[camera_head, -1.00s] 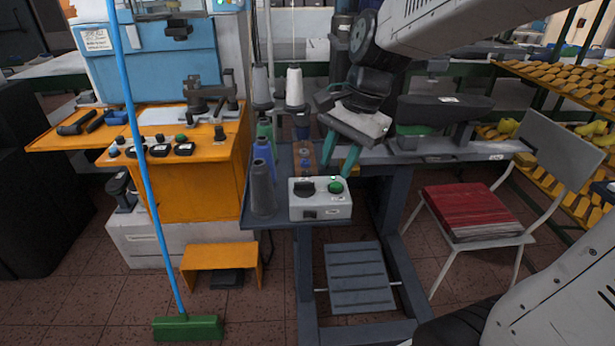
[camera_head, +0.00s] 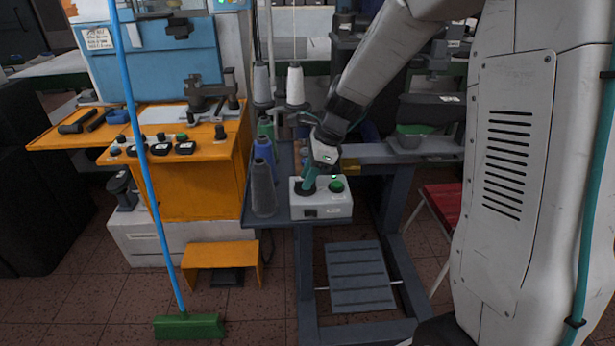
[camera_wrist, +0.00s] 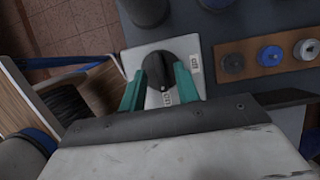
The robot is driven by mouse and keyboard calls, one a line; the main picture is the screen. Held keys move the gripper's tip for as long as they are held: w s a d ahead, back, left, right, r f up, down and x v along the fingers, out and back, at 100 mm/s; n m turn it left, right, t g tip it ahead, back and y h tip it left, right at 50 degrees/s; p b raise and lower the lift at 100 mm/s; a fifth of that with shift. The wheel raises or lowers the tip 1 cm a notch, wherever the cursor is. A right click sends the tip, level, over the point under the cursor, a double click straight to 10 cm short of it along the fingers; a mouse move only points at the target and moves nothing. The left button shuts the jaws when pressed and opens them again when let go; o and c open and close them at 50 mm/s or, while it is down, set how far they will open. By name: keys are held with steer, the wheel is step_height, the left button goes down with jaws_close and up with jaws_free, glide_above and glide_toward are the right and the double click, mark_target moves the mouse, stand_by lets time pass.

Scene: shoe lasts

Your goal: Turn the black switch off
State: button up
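The black switch (camera_wrist: 158,70) is a round rotary knob on a white control box (camera_head: 325,208). In the wrist view, a small white mark on the knob faces a label on the near side, and another label sits to its right; the print is too small to read surely. My gripper (camera_wrist: 160,80) is open, with its green fingers on either side of the knob. Whether they touch it I cannot tell. In the head view my gripper (camera_head: 309,184) points down at the left of the box and hides most of the knob. A green button (camera_head: 336,186) is right of it.
Thread cones, including a dark grey one (camera_head: 263,188), stand close left of the box. An orange machine table (camera_head: 200,185) stands further left.

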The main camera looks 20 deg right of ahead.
steer(key=shift+a+f, duration=0.15)
steer(key=shift+f, duration=0.2)
jaws_close()
